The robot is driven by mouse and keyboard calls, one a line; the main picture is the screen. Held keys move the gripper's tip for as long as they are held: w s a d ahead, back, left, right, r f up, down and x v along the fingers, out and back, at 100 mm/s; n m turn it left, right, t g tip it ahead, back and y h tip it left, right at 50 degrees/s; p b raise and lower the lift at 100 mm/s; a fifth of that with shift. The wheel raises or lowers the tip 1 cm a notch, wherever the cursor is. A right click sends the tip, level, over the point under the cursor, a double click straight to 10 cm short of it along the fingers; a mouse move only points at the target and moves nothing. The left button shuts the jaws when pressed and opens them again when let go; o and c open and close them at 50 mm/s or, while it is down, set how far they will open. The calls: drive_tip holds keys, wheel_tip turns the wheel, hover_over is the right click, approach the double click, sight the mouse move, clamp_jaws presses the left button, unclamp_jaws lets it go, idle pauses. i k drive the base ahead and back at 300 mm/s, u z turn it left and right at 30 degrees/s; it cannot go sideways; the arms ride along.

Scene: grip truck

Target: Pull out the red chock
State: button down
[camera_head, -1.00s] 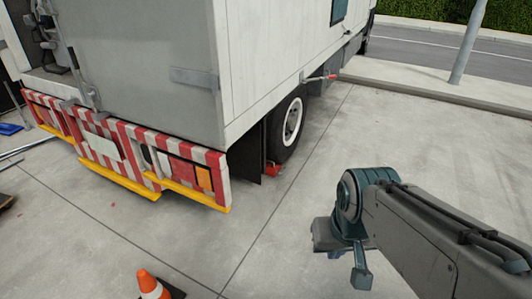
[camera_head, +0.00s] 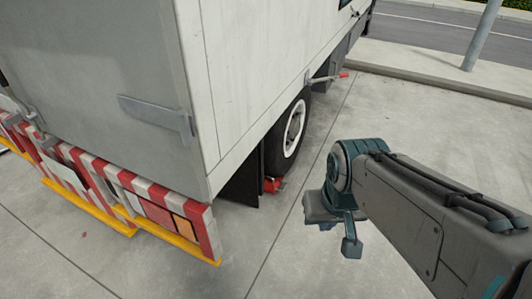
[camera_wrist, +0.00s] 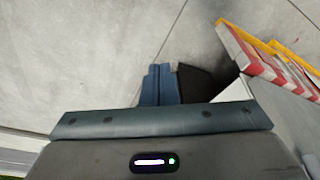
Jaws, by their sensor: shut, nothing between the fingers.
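The red chock (camera_head: 271,184) sits on the ground against the rear wheel (camera_head: 294,128) of the white truck, just behind the tyre and beside the dark mud flap. It looks small, and its far side is hidden. I cannot make it out in the wrist view. My gripper (camera_head: 328,226) hangs low over the pavement, to the right of and nearer than the chock, clearly apart from it. In the wrist view its blue fingers (camera_wrist: 160,70) are closed together with nothing between them.
The truck's box (camera_head: 190,80) overhangs the chock from the left. Its striped red-and-white rear bumper (camera_head: 140,200) has a yellow lower edge. A red-tipped bar (camera_head: 328,78) sticks out from the truck's side. The concrete right of the truck is clear up to the kerb and pole (camera_head: 482,35).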

sight(271, 184)
drive_tip(key=z, duration=0.7)
drive_tip(key=i, duration=2.55)
drive_tip(key=u, duration=0.45)
